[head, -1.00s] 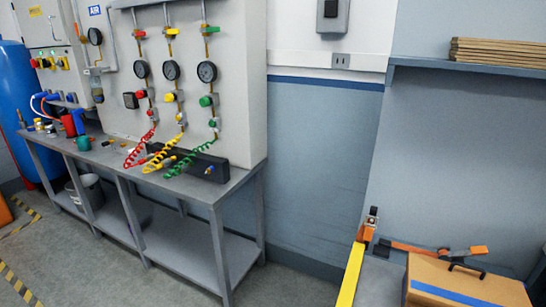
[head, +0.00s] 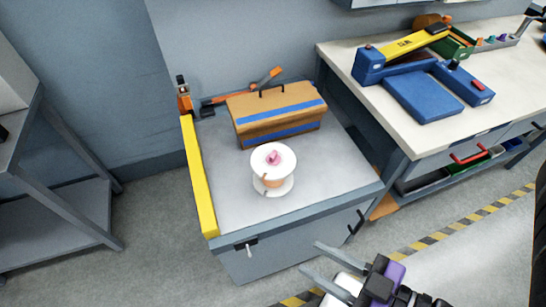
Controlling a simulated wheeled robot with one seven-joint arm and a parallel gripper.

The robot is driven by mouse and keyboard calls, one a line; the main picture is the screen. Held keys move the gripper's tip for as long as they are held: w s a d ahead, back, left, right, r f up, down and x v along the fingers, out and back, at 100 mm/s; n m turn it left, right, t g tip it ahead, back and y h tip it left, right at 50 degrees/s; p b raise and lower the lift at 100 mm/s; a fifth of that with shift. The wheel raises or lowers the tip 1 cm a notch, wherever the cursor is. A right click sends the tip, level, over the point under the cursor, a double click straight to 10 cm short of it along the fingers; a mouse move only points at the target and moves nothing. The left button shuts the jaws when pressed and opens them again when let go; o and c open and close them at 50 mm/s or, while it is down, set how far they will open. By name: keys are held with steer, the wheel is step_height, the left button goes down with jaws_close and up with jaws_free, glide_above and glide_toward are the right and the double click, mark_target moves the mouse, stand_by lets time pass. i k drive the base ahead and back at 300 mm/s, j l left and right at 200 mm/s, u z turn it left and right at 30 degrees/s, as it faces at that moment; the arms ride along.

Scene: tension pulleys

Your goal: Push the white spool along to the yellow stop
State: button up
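The white spool (head: 273,160) stands upright on the grey top of a cabinet (head: 225,183), in front of a tan case. It has white flanges, an orange-tan middle and a pink piece on top. The yellow stop (head: 199,180) is a long bar along the left edge of that top, with clear surface between it and the spool. My gripper (head: 317,262) is at the bottom of the head view, in front of the cabinet and apart from the spool. Its two grey fingers are spread, with nothing between them.
The tan case (head: 278,112) with blue stripes stands right behind the spool. An orange-handled clamp (head: 243,93) lies at the back left. To the right is a white workbench (head: 380,110) with a blue and yellow tool (head: 408,78). A metal table (head: 62,215) stands at far left.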

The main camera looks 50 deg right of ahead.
mark_target(273, 171)
steer(key=k+l, duration=0.25)
steer(key=l, duration=0.2)
steer(key=k+l, duration=0.55)
steer(key=l, duration=0.3)
steer(key=u, duration=0.05)
